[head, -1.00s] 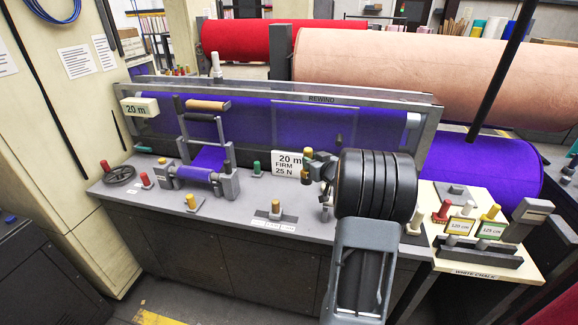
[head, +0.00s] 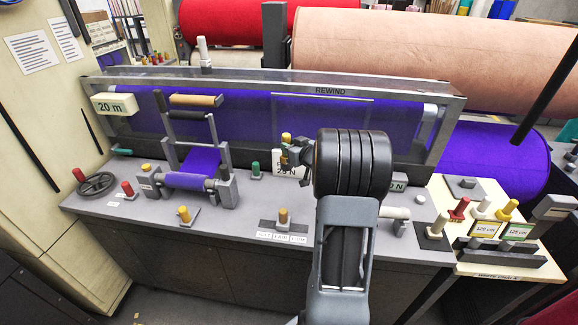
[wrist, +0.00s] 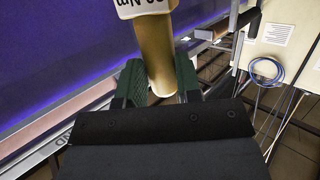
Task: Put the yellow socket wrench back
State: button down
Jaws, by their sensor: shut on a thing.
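My gripper (head: 288,156) is shut on a yellow cylinder, which I take to be the yellow socket wrench (wrist: 155,60). In the wrist view it stands between the two green finger pads, with a white label ending in "Nm" at its upper end, cut off by the frame. In the head view only a small yellow end (head: 286,138) shows above the jaws, in front of the purple felt. The gripper is above the grey bench top (head: 245,222). My arm hides part of the bench.
A yellow peg (head: 283,216) stands on a dark labelled base at the bench front; another yellow knob (head: 184,215) is to its left. A roller frame (head: 187,180) and handwheel (head: 97,184) occupy the left. A cream table (head: 465,262) with gauges is at right.

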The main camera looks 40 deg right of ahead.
notch_tip(320, 180, down, 8)
jog(key=s+d+b, duration=0.1)
jog(key=b, duration=0.7)
jog(key=shift+s+f+h, duration=0.15)
jog(key=shift+s+h, duration=0.15)
jog(key=shift+s, duration=0.05)
jog(key=shift+d, duration=0.1)
jog(key=shift+s, duration=0.1)
notch_tip(320, 180, down, 6)
jog(key=b, duration=0.4)
jog(key=shift+f+b, duration=0.4)
jog(key=shift+f, duration=0.15)
dwell(0.5)
jog(key=c, duration=0.7)
grip_release()
